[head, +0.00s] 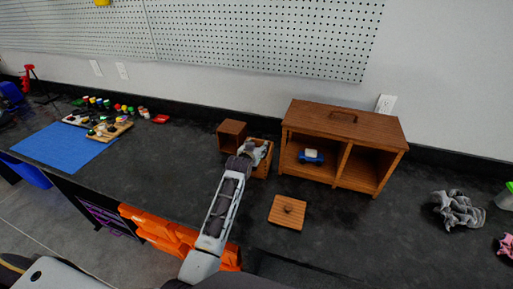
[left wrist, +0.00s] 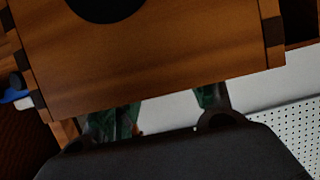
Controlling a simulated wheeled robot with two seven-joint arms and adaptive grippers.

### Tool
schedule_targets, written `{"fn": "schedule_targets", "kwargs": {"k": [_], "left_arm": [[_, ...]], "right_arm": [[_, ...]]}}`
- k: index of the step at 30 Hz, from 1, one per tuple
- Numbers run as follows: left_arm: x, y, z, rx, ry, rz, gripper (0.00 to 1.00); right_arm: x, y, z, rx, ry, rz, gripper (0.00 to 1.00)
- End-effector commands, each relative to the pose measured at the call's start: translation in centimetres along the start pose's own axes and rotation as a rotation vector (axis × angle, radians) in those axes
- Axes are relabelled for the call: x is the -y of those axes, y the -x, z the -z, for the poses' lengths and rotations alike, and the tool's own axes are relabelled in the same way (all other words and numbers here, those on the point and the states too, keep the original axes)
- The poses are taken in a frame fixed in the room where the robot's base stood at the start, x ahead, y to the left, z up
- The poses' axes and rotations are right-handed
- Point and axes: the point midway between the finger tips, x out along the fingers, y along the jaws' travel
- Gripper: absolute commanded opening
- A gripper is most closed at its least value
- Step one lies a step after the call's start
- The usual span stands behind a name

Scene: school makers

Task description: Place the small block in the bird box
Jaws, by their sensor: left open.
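My left gripper (head: 254,152) is over a small wooden box (head: 263,162), whose near side shows beside my wrist. In the left wrist view a wooden panel with a dark round hole (left wrist: 150,75), which looks like the bird box, fills the upper part. The fingers of my left gripper (left wrist: 162,108) are spread apart, partly hidden behind that panel's edge. I see nothing held between them. I cannot pick out the small block in either view. My right gripper is not in view.
A second small wooden box (head: 231,133) stands behind my gripper. A two-compartment wooden cabinet (head: 344,147) stands to the right, with a blue and white object (head: 311,157) inside. A square wooden lid with a knob (head: 286,215) lies in front. Grey gloves (head: 457,210) lie far right.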

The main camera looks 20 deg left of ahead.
Motion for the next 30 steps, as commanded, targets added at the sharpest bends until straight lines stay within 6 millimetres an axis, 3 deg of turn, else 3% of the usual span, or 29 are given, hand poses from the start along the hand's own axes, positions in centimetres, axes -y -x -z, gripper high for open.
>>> {"fn": "schedule_targets", "kwargs": {"k": [1,13,30], "left_arm": [[0.0,-0.2,-2.5,0.045,-0.001,0.0,0.61],[0.0,0.1,-1.7,0.043,0.0,0.0,0.61],[0.0,4.6,-0.7,0.034,-0.001,-0.001,0.61]], "right_arm": [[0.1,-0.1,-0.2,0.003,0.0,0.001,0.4],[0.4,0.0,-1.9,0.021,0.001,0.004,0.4],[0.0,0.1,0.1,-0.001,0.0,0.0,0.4]]}}
